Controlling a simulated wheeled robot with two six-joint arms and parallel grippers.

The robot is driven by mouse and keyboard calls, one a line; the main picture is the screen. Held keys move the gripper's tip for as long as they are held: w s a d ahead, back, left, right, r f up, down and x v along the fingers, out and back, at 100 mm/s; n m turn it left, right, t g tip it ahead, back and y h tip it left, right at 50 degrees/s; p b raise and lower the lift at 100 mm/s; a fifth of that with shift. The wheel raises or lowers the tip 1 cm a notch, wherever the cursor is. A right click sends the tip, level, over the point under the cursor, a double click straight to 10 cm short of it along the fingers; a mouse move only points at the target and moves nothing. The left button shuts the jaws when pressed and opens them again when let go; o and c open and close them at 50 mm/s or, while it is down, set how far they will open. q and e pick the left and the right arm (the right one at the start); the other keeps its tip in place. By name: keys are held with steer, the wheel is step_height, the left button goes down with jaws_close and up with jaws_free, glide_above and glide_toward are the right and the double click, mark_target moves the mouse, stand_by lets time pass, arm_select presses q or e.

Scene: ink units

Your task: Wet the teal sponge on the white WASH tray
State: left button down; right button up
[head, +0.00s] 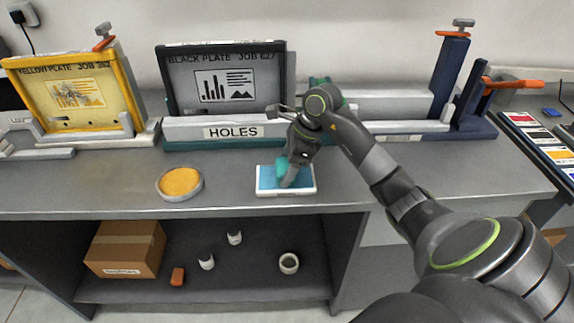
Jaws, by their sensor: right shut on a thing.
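The white tray (287,194) lies near the front edge of the bench, in front of the HOLES unit. It has a blue, wet-looking inside, and no WASH lettering is readable. My right gripper (291,180) points down over the tray and is shut on the teal sponge (282,165). Part of the sponge shows at the gripper's left side; the rest is hidden by the fingers. The sponge is at or just above the blue surface; I cannot tell whether it touches. My left gripper is not in view.
A round dish with an orange-yellow top (180,182) sits left of the tray. The black plate frame (228,115) and yellow plate frame (70,115) stand behind. A blue upright (447,80) stands at right. The bench's right front is fairly clear. A shelf below holds a cardboard box (125,250).

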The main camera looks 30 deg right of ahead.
stand_by(0.3)
steer(key=shift+r+p, duration=1.45)
steer(key=shift+r, duration=2.05)
